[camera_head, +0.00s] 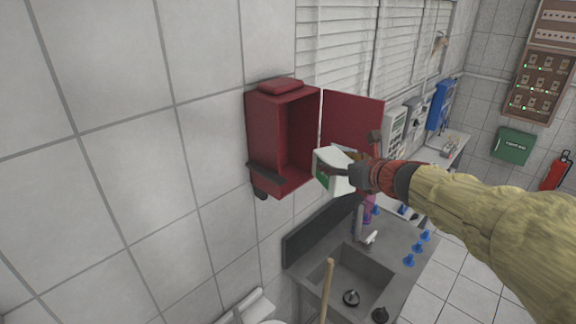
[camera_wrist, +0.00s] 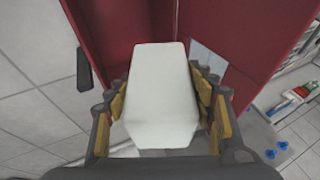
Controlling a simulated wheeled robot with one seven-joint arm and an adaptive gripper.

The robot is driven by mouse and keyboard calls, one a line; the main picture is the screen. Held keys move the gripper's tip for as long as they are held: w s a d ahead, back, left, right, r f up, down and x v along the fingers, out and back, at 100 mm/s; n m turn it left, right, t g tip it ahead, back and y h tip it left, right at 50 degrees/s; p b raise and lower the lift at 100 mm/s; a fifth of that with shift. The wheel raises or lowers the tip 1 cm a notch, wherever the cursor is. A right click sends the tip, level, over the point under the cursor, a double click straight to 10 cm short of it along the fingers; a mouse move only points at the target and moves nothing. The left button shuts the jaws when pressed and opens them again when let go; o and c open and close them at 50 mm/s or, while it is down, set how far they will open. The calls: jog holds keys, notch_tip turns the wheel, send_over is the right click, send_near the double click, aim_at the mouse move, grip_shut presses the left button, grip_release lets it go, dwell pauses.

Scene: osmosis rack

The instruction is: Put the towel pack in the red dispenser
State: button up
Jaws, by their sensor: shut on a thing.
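The red dispenser (camera_head: 268,138) hangs on the tiled wall with its door (camera_head: 352,122) swung open to the right. Its inside looks empty in the head view. The towel pack (camera_head: 330,168) is a white block with a green patch. My gripper (camera_head: 350,172) is shut on the towel pack and holds it in front of the dispenser's opening, at its lower right. In the wrist view the pack (camera_wrist: 160,95) sits between the two yellow-padded fingers (camera_wrist: 162,100). Its far end points toward the red dispenser (camera_wrist: 120,25). I cannot tell whether its far end has entered the opening.
A sink (camera_head: 350,272) with a faucet (camera_head: 360,225) and several blue knobs lies below. A wooden handle (camera_head: 326,290) rises in front of the sink. Wall devices (camera_head: 394,128) hang behind the open door.

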jog(key=w+a+p, duration=0.3)
jog(key=w+a, duration=0.9)
jog(key=shift+s+d+f+b, duration=0.1)
jog(key=shift+f+b, duration=0.35)
jog(key=shift+f, duration=1.35)
jog(key=shift+d+f+b, duration=0.1)
jog(key=shift+f+b, duration=0.3)
jog(key=shift+f, duration=1.35)
jog(key=shift+f, duration=0.1)
jog(key=shift+f+b, duration=0.15)
jog(key=shift+b, duration=0.15)
jog(key=o, duration=0.9)
jog(key=shift+o, duration=0.5)
jog(key=shift+r, duration=0.2)
